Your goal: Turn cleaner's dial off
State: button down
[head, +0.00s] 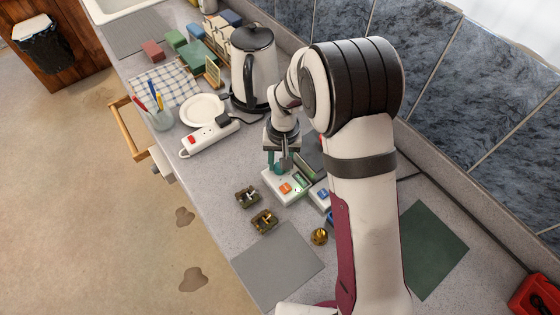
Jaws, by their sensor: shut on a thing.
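A low white box with an orange button (285,188) and a small green panel (302,181) stands on the grey counter; it seems to be the cleaner. My gripper (283,167) points down over the back part of this box. It is shut on a small teal piece there, which seems to be the dial. The fingers and wrist hide most of the dial, so its pointer and setting cannot be read. A second white unit with a blue button (323,194) stands just right of the box, partly behind my arm.
Two small brown metal pieces (247,197) (264,220) and a brass round part (319,236) lie in front. A white power strip (210,137), plate (203,110) and kettle (254,70) stand behind left. The grey mat (277,265) is bare.

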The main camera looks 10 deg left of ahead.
jog(key=shift+n, duration=0.5)
jog(key=c, duration=0.8)
grip_release()
jog(key=r, duration=1.5)
jog(key=shift+w+d+r, duration=0.1)
jog(key=shift+d+r, duration=0.25)
jog(key=shift+r, duration=0.05)
